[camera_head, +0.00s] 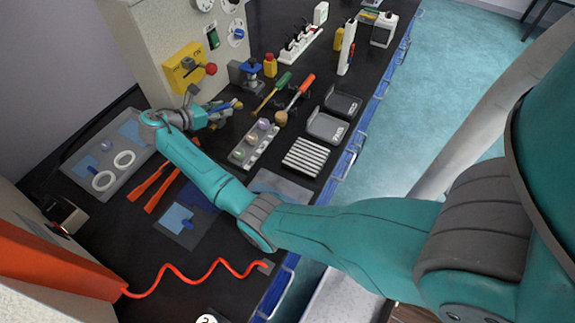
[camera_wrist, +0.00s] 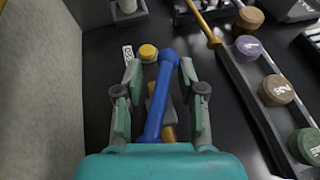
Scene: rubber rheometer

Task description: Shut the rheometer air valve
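The air valve appears to be the blue lever (camera_wrist: 160,100) on a brass-coloured body (camera_wrist: 168,128), low on the bench in the wrist view. My gripper (camera_wrist: 159,72) is open, with one finger on each side of the lever. The lever leans slightly right, its rounded end close to the right fingertip; whether they touch is unclear. A gap shows between the lever and the left finger. In the head view my gripper (camera_head: 221,112) is at the foot of the beige machine (camera_head: 160,40), and the blue lever (camera_head: 236,103) shows only partly beside it.
A yellow box with a red knob (camera_head: 210,69) is on the machine front above my gripper. A yellow button (camera_wrist: 148,52) and small label lie just beyond the fingers. A rack of coloured round samples (camera_head: 254,145) stands close to the right.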

